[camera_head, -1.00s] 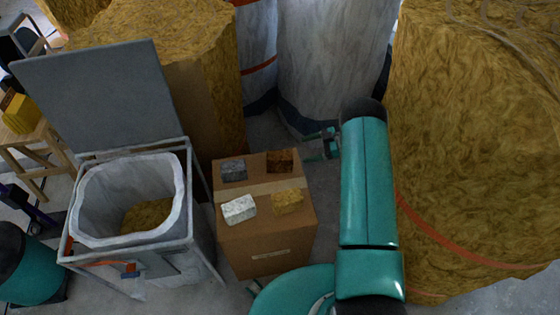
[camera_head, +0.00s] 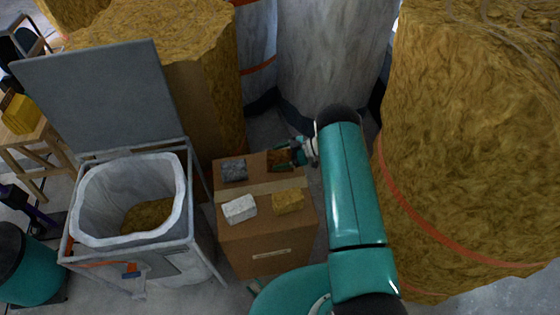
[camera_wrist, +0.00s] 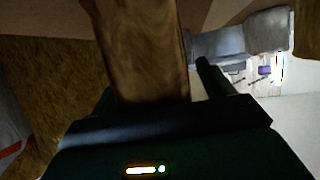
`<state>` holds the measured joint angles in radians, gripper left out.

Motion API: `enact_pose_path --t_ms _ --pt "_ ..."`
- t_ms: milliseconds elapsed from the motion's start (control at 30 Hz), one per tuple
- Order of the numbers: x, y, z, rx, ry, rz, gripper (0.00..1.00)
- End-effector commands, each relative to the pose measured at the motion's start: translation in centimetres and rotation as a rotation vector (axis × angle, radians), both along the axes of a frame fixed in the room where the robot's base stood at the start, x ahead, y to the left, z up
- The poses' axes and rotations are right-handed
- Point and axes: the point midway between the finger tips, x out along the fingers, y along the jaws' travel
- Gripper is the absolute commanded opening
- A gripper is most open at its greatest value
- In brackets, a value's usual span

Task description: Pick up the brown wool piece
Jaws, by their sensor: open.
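The brown wool piece (camera_head: 278,158) lies at the far right corner of the top of a cardboard box (camera_head: 262,250). My gripper (camera_head: 287,157) is open at the piece, reaching in from the right and partly covering it. In the wrist view the brown piece (camera_wrist: 145,45) stands large and close in front of the palm. One dark finger of my gripper shows to its right, with a gap between them; the other finger is hard to make out in the dark. The picture does not show whether either finger touches the piece.
A grey piece (camera_head: 234,169), a white piece (camera_head: 239,208) and a yellow piece (camera_head: 288,201) lie on the same box. An open, lined bin (camera_head: 128,165) with yellow wool inside stands to the left. Large wool rolls (camera_head: 475,150) crowd the right and back.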

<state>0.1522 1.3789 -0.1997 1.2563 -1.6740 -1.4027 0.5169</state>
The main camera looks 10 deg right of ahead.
Motion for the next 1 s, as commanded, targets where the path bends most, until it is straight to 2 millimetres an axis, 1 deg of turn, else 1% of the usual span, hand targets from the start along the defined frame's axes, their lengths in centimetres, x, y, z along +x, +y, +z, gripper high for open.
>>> enact_pose_path --t_ms 100,267,300,333,367,633,767,867,1000 --pt "0.0 -0.1 0.0 0.0 0.0 0.0 0.8" --pt "0.0 -0.1 0.0 0.0 0.0 0.0 0.49" --pt "0.0 -0.1 0.0 0.0 0.0 0.0 0.41" --pt "0.0 -0.1 0.1 0.0 0.0 0.0 0.35" --pt "0.0 -0.1 0.1 0.0 0.0 0.0 0.33" --pt "0.0 -0.1 0.1 0.0 0.0 0.0 0.33" --pt "0.1 -0.1 0.7 0.0 -0.002 0.0 0.33" --pt "0.1 -0.1 1.5 0.0 -0.001 -0.001 0.33" --pt "-0.2 0.0 3.8 0.001 -0.002 0.0 0.33"
